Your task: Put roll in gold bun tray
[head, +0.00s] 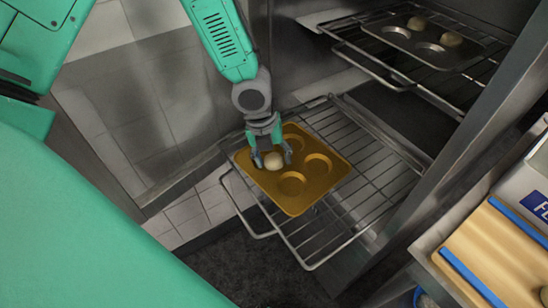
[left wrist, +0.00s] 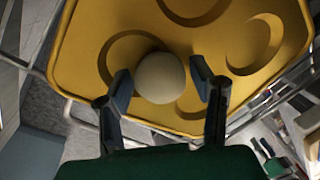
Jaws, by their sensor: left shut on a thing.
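The gold bun tray (head: 302,200) lies on a pulled-out oven rack in the head view, with several round hollows. A pale round roll (head: 273,161) is at the tray's left hollow, between the fingers of my left gripper (head: 271,157). In the left wrist view the roll (left wrist: 160,78) sits between the two fingertips of my left gripper (left wrist: 160,88), over the gold bun tray (left wrist: 85,55). The hollow beneath it is partly hidden by the roll. Whether the roll touches the tray's bottom I cannot tell. My right gripper is not in view.
The wire rack (head: 375,190) extends from the oven beneath the gold tray. A higher rack (head: 388,75) holds a dark bun tray (head: 397,38) with two rolls at the upper right. A counter with a wooden board (head: 495,255) stands at the lower right.

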